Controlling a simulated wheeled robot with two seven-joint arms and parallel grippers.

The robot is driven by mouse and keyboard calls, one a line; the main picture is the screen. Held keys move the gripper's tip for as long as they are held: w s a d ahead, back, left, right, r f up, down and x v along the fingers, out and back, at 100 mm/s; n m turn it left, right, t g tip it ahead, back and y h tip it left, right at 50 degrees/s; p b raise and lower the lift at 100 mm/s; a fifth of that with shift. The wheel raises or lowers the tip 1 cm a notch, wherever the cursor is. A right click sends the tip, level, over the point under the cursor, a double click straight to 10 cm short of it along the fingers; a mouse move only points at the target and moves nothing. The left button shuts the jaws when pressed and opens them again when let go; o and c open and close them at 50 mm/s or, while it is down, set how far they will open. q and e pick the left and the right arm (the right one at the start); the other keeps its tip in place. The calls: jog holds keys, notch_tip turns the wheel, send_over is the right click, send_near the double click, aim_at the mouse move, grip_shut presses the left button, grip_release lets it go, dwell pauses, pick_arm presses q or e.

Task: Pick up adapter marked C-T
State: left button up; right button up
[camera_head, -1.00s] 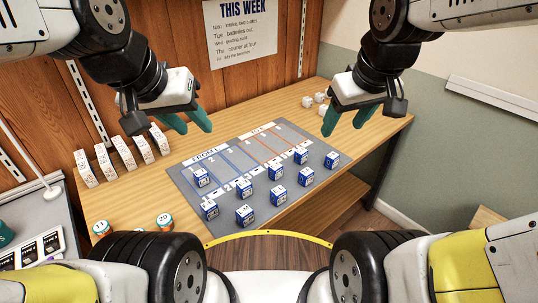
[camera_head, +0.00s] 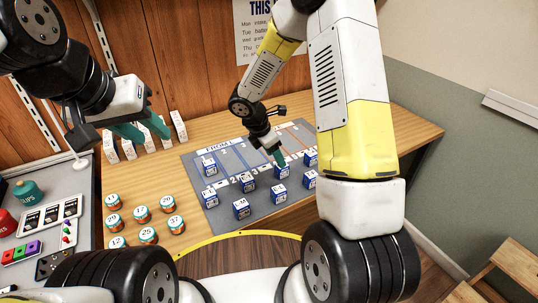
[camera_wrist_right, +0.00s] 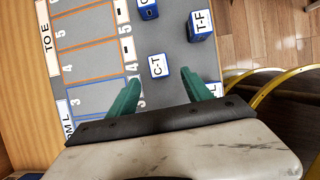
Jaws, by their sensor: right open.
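In the right wrist view, the adapter marked C-T (camera_wrist_right: 158,66) is a small white and blue box lying on the grey mat, its label face up. My right gripper (camera_wrist_right: 163,86) is open and empty; the C-T box lies just beyond the gap between its teal fingertips. In the head view, my right gripper (camera_head: 279,157) hangs over the mat, close above a blue and white box (camera_head: 281,172) whose label is too small to read. My left gripper (camera_head: 155,136) is open and empty, in the air at the left near the white boxes.
The T-F adapter (camera_wrist_right: 201,28) lies close to C-T, with another box (camera_wrist_right: 148,9) beyond. The grey mat (camera_head: 222,215) carries several more blue boxes and numbered lanes. Round numbered tins (camera_head: 141,214) stand on the wooden table at left. White boxes (camera_head: 127,148) line the wall.

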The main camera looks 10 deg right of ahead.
jog(key=x, duration=0.7)
jog(key=shift+w+d+f, duration=0.15)
jog(key=shift+w+d, duration=0.1)
jog(key=shift+d, duration=0.1)
grip_shut()
